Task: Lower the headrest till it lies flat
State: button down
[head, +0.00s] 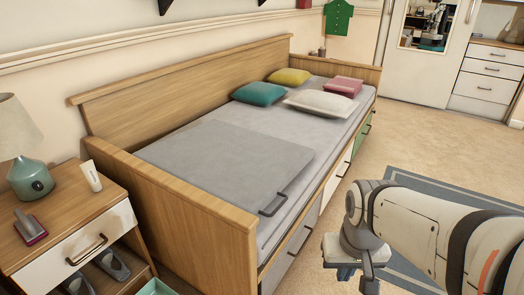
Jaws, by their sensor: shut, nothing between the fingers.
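The headrest (235,155) is a wide grey padded panel at the near end of the wooden daybed. It lies flat or nearly flat over the mattress; I cannot tell whether a small tilt is left. A dark bar handle (273,205) sits at its right front corner. My gripper (346,272) is at the bottom, to the right of the bed's front side and pointing down. It is shut and empty, apart from the handle.
Teal (259,93), yellow (290,77), white (319,103) and pink (343,87) cushions lie at the bed's far end. A nightstand (90,235) with a lamp (27,160) stands at the left. A blue-grey rug (425,185) and open carpet lie right of the bed.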

aim_at(246, 169)
jog(key=z, duration=2.05)
jog(key=k, duration=1)
jog(key=u, duration=2.05)
jog(key=i, duration=1)
jog(key=u, duration=0.1)
